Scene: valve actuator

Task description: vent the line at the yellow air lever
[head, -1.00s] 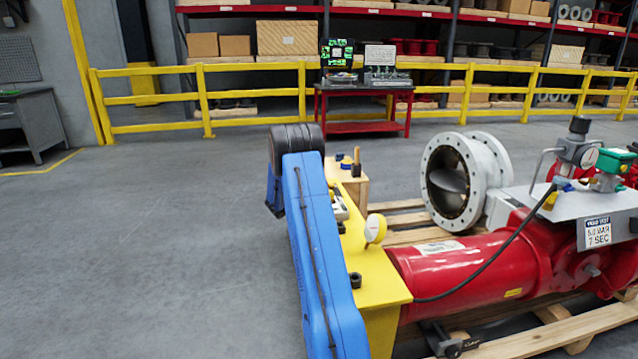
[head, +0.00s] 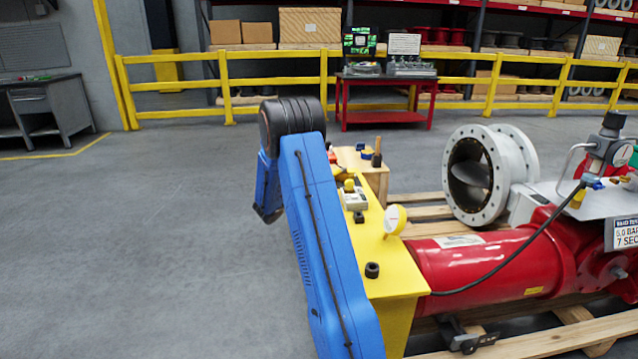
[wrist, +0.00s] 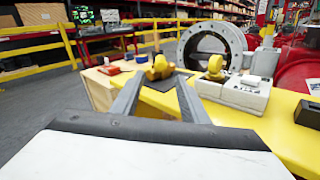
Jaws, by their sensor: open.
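A small yellow lever-like part (head: 577,197) hangs by the blue fitting under the regulator on the red actuator (head: 500,270), at the right of the head view. My gripper (wrist: 160,84) is open and empty in the wrist view. A yellow part on a dark plate (wrist: 160,68) shows beyond and between its fingers, apart from them as far as I can tell. A grey-white box (wrist: 246,93) with a yellow knob (wrist: 215,67) stands to its right. In the head view my blue arm hides the gripper. I cannot tell whether the wrist view shows the air lever.
The yellow bench (head: 390,278) carries a yellow dial gauge (head: 395,219) and black knobs. A wooden block (head: 372,168) stands behind it. A white flanged valve (head: 488,175) and wooden pallet lie right. A black hose (head: 520,270) crosses the actuator. The floor at left is clear.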

